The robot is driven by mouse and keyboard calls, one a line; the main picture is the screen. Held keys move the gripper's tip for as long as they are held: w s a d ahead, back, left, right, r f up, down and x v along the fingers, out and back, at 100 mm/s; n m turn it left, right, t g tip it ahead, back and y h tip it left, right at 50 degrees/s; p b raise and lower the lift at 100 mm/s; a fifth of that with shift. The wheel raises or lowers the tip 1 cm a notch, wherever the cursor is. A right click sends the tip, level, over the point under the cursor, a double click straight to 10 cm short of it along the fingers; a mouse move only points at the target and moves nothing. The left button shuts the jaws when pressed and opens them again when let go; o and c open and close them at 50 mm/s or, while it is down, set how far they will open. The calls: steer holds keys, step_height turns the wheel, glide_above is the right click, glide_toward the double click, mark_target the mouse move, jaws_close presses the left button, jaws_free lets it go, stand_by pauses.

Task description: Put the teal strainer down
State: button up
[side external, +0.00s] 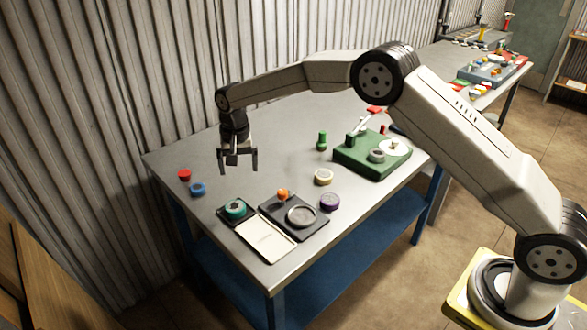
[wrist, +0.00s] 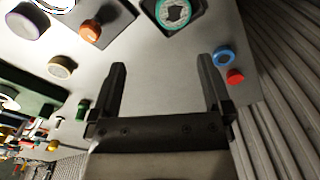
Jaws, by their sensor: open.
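The teal strainer (side external: 235,209) is a teal ring with a grey centre. It rests in the back section of a black tray (side external: 223,223) near the table's left front. It also shows at the top of the wrist view (wrist: 173,13). My gripper (side external: 238,170) is open and empty, with its fingers pointing down above the table, behind and clear of the strainer. In the wrist view my gripper (wrist: 163,80) has its two fingers wide apart with only bare table between them.
A red cap (side external: 184,174) and a blue ring (side external: 197,188) lie left of the tray. An orange knob (side external: 282,195) and a grey ring (side external: 301,215) are on a second black tray. A purple piece (side external: 330,201), a cream ring (side external: 323,177) and a green fixture (side external: 370,155) stand to the right.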

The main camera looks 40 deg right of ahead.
steer(key=s+d+n+t, duration=0.1)
steer(key=s+d+n, duration=0.2)
steer(key=s, duration=1.2)
steer(key=s+d+r+n+t, duration=0.1)
steer(key=s+d+n, duration=0.2)
steer(key=s, duration=1.3)
steer(key=d, duration=0.3)
steer(key=shift+s+d+r, duration=0.2)
steer(key=shift+s+r, duration=0.05)
